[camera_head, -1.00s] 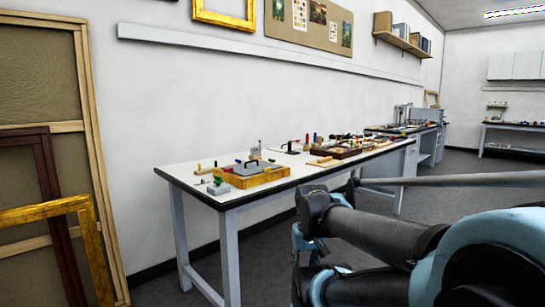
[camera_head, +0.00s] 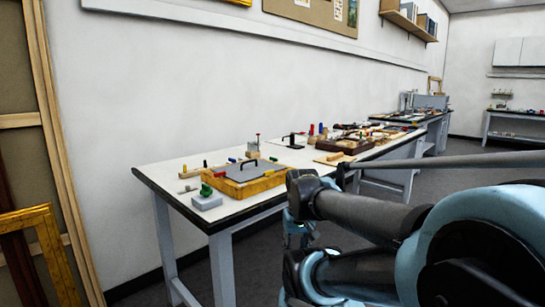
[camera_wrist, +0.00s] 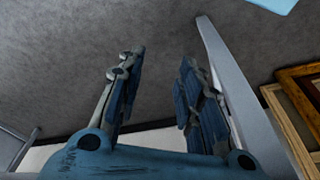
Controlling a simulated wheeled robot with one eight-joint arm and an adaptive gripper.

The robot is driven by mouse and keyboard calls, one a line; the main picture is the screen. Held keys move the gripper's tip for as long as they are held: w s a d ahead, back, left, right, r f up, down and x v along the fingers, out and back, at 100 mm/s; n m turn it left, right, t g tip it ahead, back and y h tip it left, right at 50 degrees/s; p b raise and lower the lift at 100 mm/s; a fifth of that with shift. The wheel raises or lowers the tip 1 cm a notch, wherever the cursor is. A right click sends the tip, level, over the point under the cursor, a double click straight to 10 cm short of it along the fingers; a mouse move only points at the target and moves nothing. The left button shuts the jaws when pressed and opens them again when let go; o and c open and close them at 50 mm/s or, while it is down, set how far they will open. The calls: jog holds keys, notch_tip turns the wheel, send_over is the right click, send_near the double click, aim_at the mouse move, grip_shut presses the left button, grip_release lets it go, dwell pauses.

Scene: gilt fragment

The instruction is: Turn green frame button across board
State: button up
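A gilt frame (camera_head: 262,188) lies flat on the white worktable (camera_head: 165,172), with a grey board (camera_head: 250,171) in it and a black handle on the board. A small green piece (camera_head: 206,190) shows at the frame's left front corner, above a pale grey block (camera_head: 207,202). I cannot tell whether it is fixed to the frame or the block. My gripper (camera_wrist: 162,57) is open and empty in the wrist view, fingers apart over bare floor. In the head view it is low, in front of the table and apart from the frame, largely hidden by my arm.
Small red, blue and yellow pieces lie around the frame. A brown tray (camera_head: 368,141) and a wooden block (camera_head: 335,158) stand farther right on the table. Large frames (camera_head: 45,255) lean at the left. A table leg (camera_wrist: 222,70) is close beside my gripper.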

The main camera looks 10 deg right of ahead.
jog(key=shift+o, duration=1.4)
jog(key=shift+d, duration=0.1)
jog(key=o, duration=0.4)
notch_tip(320, 180, up, 2)
jog(key=shift+r, duration=0.2)
notch_tip(320, 180, up, 33)
jog(key=m+g, duration=0.2)
jog(key=m, duration=0.9)
send_over(274, 159)
jog(key=w, duration=0.1)
notch_tip(274, 159, down, 16)
jog(key=shift+w+f, duration=0.15)
jog(key=shift+f, duration=0.05)
jog(key=c, duration=1)
